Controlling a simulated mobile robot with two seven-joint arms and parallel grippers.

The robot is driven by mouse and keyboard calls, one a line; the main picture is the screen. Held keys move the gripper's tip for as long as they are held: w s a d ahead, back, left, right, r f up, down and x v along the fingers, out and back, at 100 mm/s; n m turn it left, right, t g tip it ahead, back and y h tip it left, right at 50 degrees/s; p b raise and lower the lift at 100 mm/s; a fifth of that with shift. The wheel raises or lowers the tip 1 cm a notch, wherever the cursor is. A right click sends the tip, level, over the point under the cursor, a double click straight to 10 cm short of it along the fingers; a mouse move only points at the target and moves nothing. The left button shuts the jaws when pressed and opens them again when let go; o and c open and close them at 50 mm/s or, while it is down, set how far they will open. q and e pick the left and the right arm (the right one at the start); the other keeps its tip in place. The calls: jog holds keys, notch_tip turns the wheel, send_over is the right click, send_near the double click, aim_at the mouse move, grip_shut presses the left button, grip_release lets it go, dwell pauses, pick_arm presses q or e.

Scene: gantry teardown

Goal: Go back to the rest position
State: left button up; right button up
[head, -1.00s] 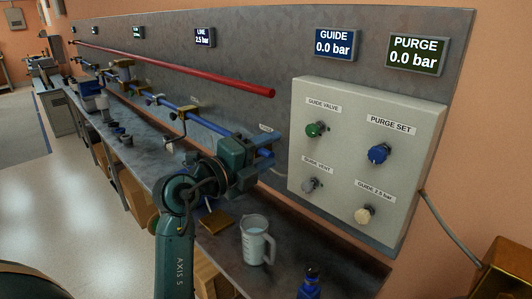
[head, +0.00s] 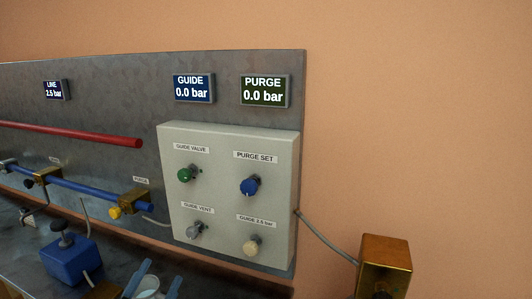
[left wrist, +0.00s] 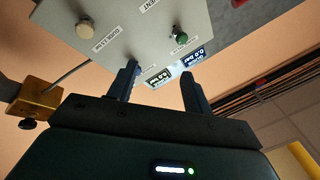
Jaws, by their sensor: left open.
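My left gripper (head: 161,271) shows only as two blue fingers at the bottom edge of the head view, below the control panel. It also shows in the left wrist view (left wrist: 160,72), where the dark blue fingers stand apart with nothing between them. The grey-white control panel (head: 228,213) is beyond it, with a green guide valve knob (head: 186,175), a blue purge set knob (head: 249,186), a grey guide vent knob (head: 195,231) and a cream guide 2.5 bar knob (head: 251,246). My right gripper is in neither current view.
Guide display (head: 193,88) and purge display (head: 264,91) both read 0.0 bar. A blue device (head: 68,261) stands on the bench at left. A blue pipe (head: 80,193) and red pipe (head: 70,133) run along the backboard. A brass box (head: 384,264) is at right.

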pick_arm(q)
jog(key=s+d+f+n+g+y, duration=0.1)
jog(key=s+f+n+g, duration=0.3)
jog(key=s+f, duration=0.4)
jog(key=s+d+f+n+g+y, duration=0.2)
jog(key=s+f+n+g, duration=0.3)
jog(key=f, duration=1.5)
jog(key=s+d+g, duration=0.1)
jog(key=s+g, duration=0.1)
jog(key=s, duration=0.1)
jog(key=shift+f, duration=0.3)
jog(key=shift+w, duration=0.1)
